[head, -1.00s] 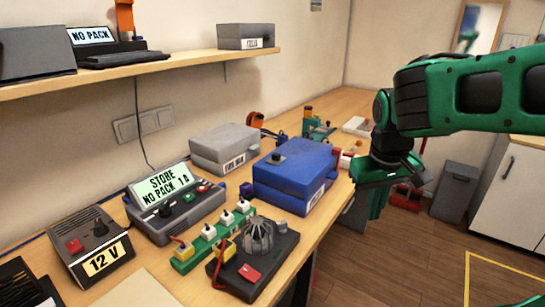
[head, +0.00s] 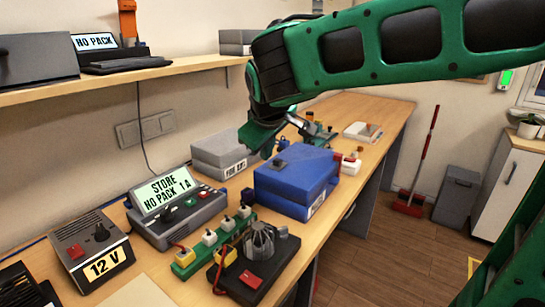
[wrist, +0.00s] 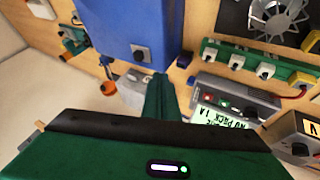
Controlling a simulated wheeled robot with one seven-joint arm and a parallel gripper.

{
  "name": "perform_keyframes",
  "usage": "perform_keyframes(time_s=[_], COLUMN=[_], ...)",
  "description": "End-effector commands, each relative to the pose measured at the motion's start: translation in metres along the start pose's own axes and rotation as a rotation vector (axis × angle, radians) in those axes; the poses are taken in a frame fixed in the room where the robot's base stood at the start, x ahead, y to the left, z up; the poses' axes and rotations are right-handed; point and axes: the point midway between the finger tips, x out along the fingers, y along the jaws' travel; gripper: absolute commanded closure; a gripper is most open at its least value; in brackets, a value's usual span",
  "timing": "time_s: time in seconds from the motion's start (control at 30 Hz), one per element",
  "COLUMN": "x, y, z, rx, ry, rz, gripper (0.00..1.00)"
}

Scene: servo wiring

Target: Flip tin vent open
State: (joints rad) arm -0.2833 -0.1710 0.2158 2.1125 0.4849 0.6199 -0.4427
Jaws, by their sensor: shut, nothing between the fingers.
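A closed blue tin (head: 298,172) stands on the bench with a pale label on its front side. A small dark square fitting with a round knob (head: 281,164) sits on its top near the left back edge; it also shows in the wrist view (wrist: 140,53). I cannot tell whether this is the vent or how it is set. My gripper (head: 264,143) is shut and empty, above the bench behind and left of the blue tin. In the wrist view its green fingers (wrist: 161,85) point beside the tin, apart from the knob.
A grey labelled tin (head: 219,154) stands left of my gripper. A shelf (head: 150,78) hangs above.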

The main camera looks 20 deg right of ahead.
Motion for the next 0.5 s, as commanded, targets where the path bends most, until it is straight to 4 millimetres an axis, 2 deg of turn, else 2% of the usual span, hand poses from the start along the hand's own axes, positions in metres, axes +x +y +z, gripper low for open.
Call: perform_keyframes(time_s=[0.5], x=[0.091], y=[-0.001], z=[0.002], rx=[0.000], ry=[-0.006], rz=[-0.002], gripper=[1.00])
